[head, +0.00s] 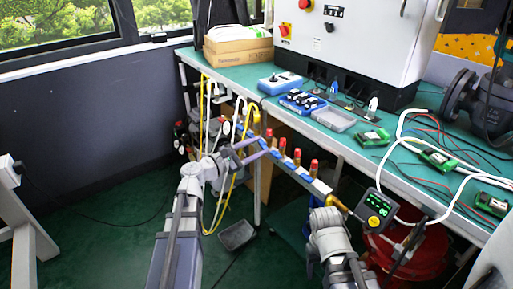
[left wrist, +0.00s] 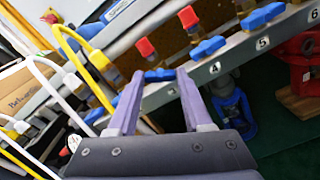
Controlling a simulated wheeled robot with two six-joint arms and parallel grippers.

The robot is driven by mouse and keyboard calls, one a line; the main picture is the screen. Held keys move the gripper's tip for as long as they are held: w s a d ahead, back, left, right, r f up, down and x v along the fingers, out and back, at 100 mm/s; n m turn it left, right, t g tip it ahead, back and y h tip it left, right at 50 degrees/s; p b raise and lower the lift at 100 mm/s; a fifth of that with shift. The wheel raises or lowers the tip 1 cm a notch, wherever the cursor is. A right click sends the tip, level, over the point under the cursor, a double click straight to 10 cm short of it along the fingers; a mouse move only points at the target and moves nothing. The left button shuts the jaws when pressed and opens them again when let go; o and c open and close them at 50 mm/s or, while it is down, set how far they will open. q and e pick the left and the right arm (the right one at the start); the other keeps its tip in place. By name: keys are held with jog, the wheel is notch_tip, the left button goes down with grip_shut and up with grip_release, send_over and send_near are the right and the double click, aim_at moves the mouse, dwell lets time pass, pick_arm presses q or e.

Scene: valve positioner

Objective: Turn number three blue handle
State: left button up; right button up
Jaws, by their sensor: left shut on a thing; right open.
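A metal manifold (left wrist: 240,55) carries a row of blue handles, with labels 4, 5 and 6 readable in the left wrist view. The blue handle (left wrist: 159,75) just left of the one at label 4 (left wrist: 208,47) lies between the fingers of my left gripper (left wrist: 160,78), which is shut on it.
Yellow and white hoses (head: 207,110) hang left of the manifold. The green bench (head: 230,60) stands behind, with cables and small green devices. The floor (head: 110,220) at left is mostly clear.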

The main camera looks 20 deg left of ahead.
pick_arm(q)
grip_shut()
jog(key=m, duration=1.2)
jog(key=shift+f, duration=0.1)
jog(key=shift+m, duration=0.3)
dwell(0.3)
jog(key=o, duration=1)
grip_release()
jog(key=shift+v, duration=3.95)
